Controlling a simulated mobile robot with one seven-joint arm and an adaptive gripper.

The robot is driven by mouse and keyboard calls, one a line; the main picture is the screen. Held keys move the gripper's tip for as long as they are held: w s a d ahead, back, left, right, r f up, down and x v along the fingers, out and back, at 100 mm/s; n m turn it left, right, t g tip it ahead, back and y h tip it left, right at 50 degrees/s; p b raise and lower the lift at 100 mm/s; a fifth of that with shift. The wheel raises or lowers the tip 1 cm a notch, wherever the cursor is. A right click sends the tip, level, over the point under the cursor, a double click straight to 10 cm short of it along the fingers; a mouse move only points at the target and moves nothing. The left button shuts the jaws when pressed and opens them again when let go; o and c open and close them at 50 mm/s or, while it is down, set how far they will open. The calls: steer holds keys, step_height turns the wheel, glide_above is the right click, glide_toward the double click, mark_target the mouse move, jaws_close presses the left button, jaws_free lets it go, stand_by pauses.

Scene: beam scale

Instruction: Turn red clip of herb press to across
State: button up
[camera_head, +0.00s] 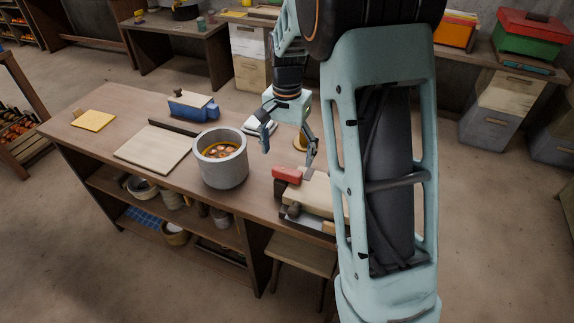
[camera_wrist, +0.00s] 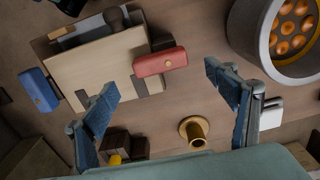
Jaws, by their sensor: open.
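The herb press (camera_head: 316,190) is a pale wooden board on a dark frame at the right end of the bench, partly hidden behind my arm. It also shows in the wrist view (camera_wrist: 95,72). Its red clip (camera_head: 287,174) sits at the board's edge. In the wrist view the red clip (camera_wrist: 152,64) lies lengthwise roughly left to right, with a round tan pivot, and juts out past the board. A blue clip (camera_wrist: 39,90) sits at the opposite edge. My gripper (camera_head: 287,160) is open and empty above the bench, its fingers (camera_wrist: 164,84) spread apart near the red clip.
A grey pot (camera_head: 222,170) with orange pieces stands left of my gripper. A brass cup (camera_wrist: 195,132) and a white object (camera_wrist: 270,117) stand close by. A pale board (camera_head: 153,149), blue box (camera_head: 190,108) and yellow sheet (camera_head: 93,121) lie further left.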

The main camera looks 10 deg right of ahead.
mark_target(287, 170)
step_height(287, 170, up, 5)
steer(key=shift+r, duration=0.2)
stand_by(0.4)
